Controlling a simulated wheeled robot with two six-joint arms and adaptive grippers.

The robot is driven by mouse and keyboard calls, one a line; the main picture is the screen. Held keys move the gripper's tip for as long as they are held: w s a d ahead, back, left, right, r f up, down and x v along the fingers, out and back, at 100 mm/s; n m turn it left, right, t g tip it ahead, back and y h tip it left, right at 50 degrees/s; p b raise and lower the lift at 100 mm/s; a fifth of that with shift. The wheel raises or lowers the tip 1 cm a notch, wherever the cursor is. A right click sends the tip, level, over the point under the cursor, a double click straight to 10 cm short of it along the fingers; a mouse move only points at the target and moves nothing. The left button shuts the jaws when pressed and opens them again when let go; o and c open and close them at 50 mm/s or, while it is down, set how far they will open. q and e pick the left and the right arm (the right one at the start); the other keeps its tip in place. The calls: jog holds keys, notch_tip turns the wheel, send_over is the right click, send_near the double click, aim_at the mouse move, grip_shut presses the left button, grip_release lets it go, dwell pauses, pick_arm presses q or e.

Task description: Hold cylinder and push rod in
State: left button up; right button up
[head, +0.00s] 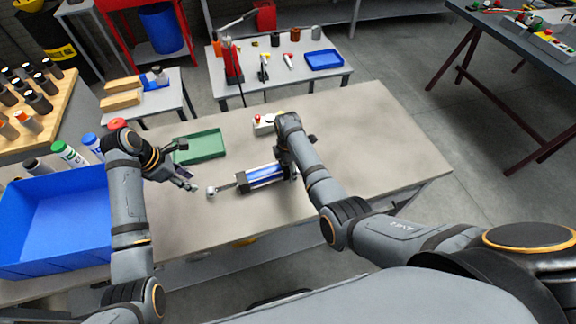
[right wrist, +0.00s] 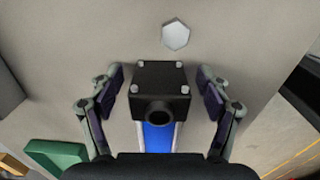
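The cylinder (head: 262,176) has a blue body with black end blocks and lies on the workbench. Its rod (head: 226,187) sticks out to the left and ends in a round silver tip (head: 211,191). My right gripper (head: 289,166) is over the right end of the cylinder. In the right wrist view its fingers (right wrist: 160,92) stand on both sides of the black end block (right wrist: 160,78), with a visible gap on each side. My left gripper (head: 188,170) is empty, its fingers apart, a little left of and above the rod tip.
A green tray (head: 200,147) lies behind the left gripper. A control box with a red button (head: 264,124) stands behind the cylinder. A large blue bin (head: 55,225) is at the left. The bench (head: 385,130) is clear at the right. A pale hexagonal piece (right wrist: 176,36) shows beyond the end block.

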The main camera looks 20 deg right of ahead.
aim_at(209, 190)
grip_shut()
dwell(0.8)
dwell(0.5)
dwell(0.4)
pick_arm(q)
jog(key=shift+o, duration=1)
jog(key=shift+w+a+r, duration=0.1)
jog(key=shift+r, duration=0.1)
jog(key=shift+m+h, duration=0.3)
jog(key=shift+m, duration=0.5)
jog(key=x, duration=1)
jog(key=shift+f, duration=0.3)
